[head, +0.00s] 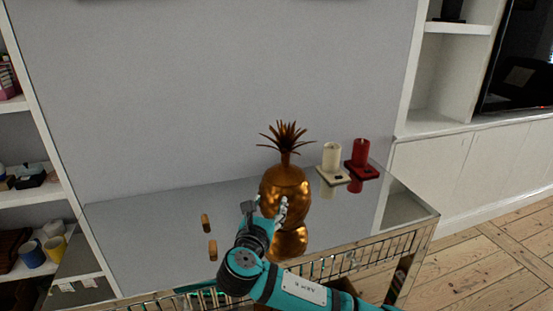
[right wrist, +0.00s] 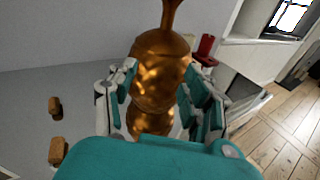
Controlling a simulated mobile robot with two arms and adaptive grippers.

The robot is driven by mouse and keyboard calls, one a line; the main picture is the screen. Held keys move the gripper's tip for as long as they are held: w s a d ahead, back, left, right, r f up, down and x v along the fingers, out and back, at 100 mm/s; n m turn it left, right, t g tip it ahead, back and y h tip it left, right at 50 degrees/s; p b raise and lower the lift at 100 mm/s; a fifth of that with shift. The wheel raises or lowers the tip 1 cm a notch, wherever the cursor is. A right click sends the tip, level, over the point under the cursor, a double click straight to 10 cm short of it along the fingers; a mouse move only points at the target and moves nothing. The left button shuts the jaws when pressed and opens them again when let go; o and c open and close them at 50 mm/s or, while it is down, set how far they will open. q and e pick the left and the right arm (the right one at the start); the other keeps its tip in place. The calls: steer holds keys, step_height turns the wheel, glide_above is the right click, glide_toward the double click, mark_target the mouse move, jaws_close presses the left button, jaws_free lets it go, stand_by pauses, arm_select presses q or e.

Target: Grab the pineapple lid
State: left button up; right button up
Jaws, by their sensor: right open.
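A shiny gold pineapple jar (head: 284,184) stands upright on a mirrored table. Its lid (head: 285,148), topped with spiky brown leaves, sits on the body. In the right wrist view the jar body (right wrist: 158,80) is in the middle and the lid (right wrist: 166,42) above it; the leaves are cut off by the top edge. My right gripper (head: 266,208) is in front of the jar's body, below the lid. It is open, with one finger to each side of the body in the right wrist view (right wrist: 160,103). I cannot tell whether they touch it. My left gripper is not in view.
Two small brown pieces (head: 206,222) lie to the left. A wall is behind; the table's left part (head: 130,232) is clear.

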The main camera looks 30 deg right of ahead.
step_height(320, 180, up, 4)
steer(key=w+n+h, duration=0.1)
glide_toward(285, 161)
steer(key=shift+t, duration=0.4)
steer(key=x, duration=0.5)
steer(key=shift+w+a+f+p, duration=0.15)
steer(key=shift+w+a+p, duration=0.05)
steer(key=shift+p, duration=0.2)
steer(key=x, duration=0.5)
steer(key=shift+s+d+f+p, duration=0.1)
steer(key=shift+s+d+p, duration=0.05)
steer(key=shift+d+p, duration=0.25)
steer(key=shift+w+d+f, duration=0.1)
steer(key=shift+w+d, duration=0.2)
steer(key=shift+w, duration=0.05)
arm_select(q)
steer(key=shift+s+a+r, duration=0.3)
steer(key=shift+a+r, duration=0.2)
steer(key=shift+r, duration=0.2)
arm_select(e)
jaws_close()
